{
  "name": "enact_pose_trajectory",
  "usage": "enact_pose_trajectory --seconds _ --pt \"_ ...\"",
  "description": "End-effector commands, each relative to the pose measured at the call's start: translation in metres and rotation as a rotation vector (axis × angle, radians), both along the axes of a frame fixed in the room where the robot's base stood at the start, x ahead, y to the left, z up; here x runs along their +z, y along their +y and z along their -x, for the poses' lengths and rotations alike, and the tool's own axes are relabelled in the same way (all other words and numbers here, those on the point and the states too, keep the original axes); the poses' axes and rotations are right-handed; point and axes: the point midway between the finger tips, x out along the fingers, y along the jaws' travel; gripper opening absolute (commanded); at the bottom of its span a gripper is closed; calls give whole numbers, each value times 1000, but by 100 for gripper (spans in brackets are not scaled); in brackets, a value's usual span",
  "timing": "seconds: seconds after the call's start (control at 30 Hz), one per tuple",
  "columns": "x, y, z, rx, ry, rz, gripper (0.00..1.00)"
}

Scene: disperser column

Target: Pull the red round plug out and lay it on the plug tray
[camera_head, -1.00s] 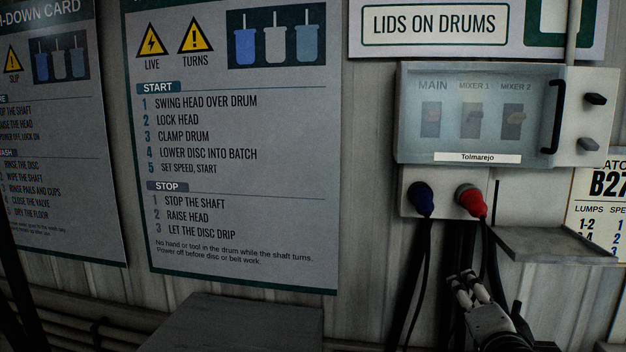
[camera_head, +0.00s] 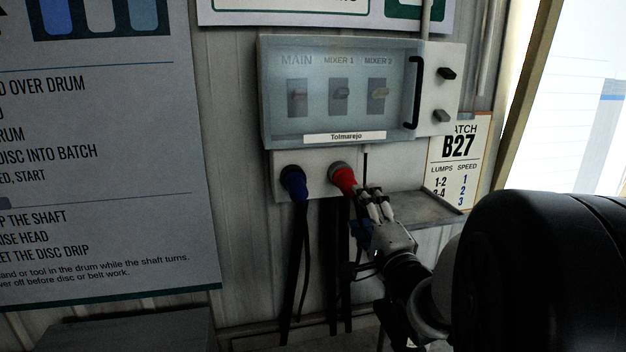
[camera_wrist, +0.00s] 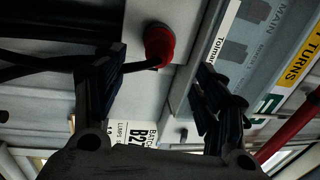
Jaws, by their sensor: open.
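The red round plug (camera_head: 343,179) sits in its socket on the panel below the switch box, its dark cable hanging down. My gripper (camera_head: 371,193) is open just below and to the right of the plug in the head view. In the wrist view the red plug (camera_wrist: 159,46) shows between and beyond the two spread fingers (camera_wrist: 160,65), with clear space on both sides; I see no contact. The plug tray (camera_head: 428,207), a bare grey shelf, juts out right of the plug, its left part hidden behind my gripper.
A blue plug (camera_head: 293,182) sits in the socket to the left, its cable hanging down. The switch box (camera_head: 345,90) with a clear cover and black handle is just above. A batch card (camera_head: 458,160) hangs behind the tray. Dark cables hang below the sockets.

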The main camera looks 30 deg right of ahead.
Motion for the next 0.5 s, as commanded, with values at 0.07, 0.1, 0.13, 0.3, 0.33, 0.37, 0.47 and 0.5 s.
enact_pose_trajectory --seconds 0.07,0.1,0.13,0.3,0.33,0.37,0.47,0.5 --pt "1 -2 -6 0 1 -1 65" --pt "2 -3 -10 0 2 -1 65" --pt "3 -3 -14 1 1 -1 65" --pt "7 -9 -37 1 1 -1 65" --pt "8 -10 -42 2 2 0 65" --pt "9 -11 -46 2 2 0 65" --pt "10 -15 -58 1 -1 1 65" --pt "10 -16 -63 1 0 0 65"
